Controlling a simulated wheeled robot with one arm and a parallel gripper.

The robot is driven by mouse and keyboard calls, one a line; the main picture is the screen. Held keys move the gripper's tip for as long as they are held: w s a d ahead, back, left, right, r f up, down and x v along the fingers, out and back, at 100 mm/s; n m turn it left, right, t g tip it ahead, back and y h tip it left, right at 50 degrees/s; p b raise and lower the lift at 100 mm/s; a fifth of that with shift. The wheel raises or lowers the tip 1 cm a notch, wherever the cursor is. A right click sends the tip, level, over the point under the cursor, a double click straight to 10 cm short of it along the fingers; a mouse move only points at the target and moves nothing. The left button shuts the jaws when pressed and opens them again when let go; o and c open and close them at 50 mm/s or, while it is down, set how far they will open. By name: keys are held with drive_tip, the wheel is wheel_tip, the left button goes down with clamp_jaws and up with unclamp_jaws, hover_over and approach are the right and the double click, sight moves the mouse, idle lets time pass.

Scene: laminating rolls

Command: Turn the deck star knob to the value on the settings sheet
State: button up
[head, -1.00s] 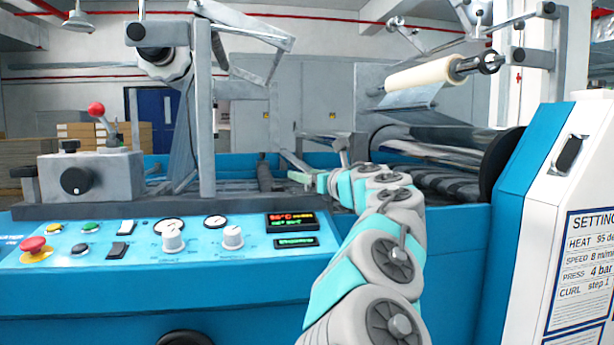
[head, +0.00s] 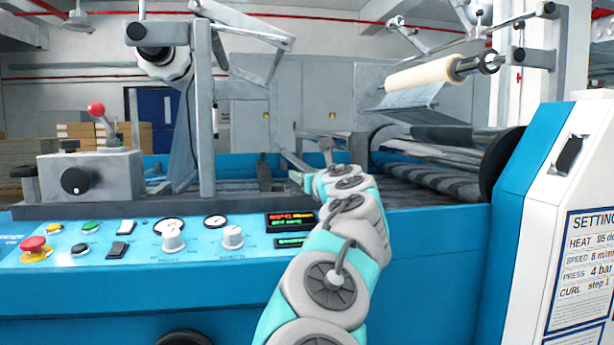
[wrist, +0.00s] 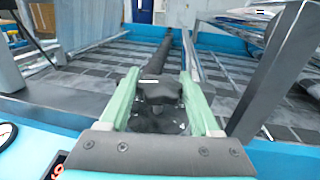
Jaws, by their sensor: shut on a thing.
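The black star knob (wrist: 160,92) is in the middle of the wrist view, on the machine deck. My gripper (wrist: 160,82) has its two pale green fingers on either side of the knob, shut on it. In the head view my gripper (head: 299,178) reaches over the front edge of the deck, and I cannot make out the knob there. The settings sheet (head: 590,270) is on the white panel at the right. It reads HEAT 95, SPEED 8, PRESS 4 bar and CURL step 1. I cannot read a scale at the knob.
The blue front panel carries a red stop button (head: 34,244), dials and a lit display (head: 291,220). A grey upright (head: 206,120) stands left of my arm, and a film roll (head: 420,75) hangs at upper right. A dark rod (wrist: 160,55) runs behind the knob.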

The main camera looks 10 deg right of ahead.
drive_tip(key=shift+m+h, duration=1.1)
drive_tip(key=shift+h, duration=0.7)
drive_tip(key=shift+m+h, duration=1.1)
drive_tip(key=shift+h, duration=0.7)
drive_tip(key=shift+m+g+h, duration=0.85)
drive_tip(key=shift+m+h, duration=0.3)
drive_tip(key=shift+h, duration=0.4)
drive_tip(key=shift+m+g+h, duration=0.85)
drive_tip(key=shift+m+h, duration=0.3)
drive_tip(key=shift+h, duration=0.4)
drive_tip(key=o, duration=1.4)
drive_tip(key=shift+c, duration=0.2)
drive_tip(key=shift+a+n+t+y, duration=0.1)
drive_tip(key=shift+n+t+y, duration=0.2)
drive_tip(key=shift+y, duration=0.1)
drive_tip(key=shift+n+t+y, duration=0.4)
drive_tip(key=shift+n+y, duration=0.1)
drive_tip(key=shift+y, duration=0.3)
drive_tip(key=shift+f+n+y, duration=0.1)
drive_tip(key=shift+n+y, duration=0.2)
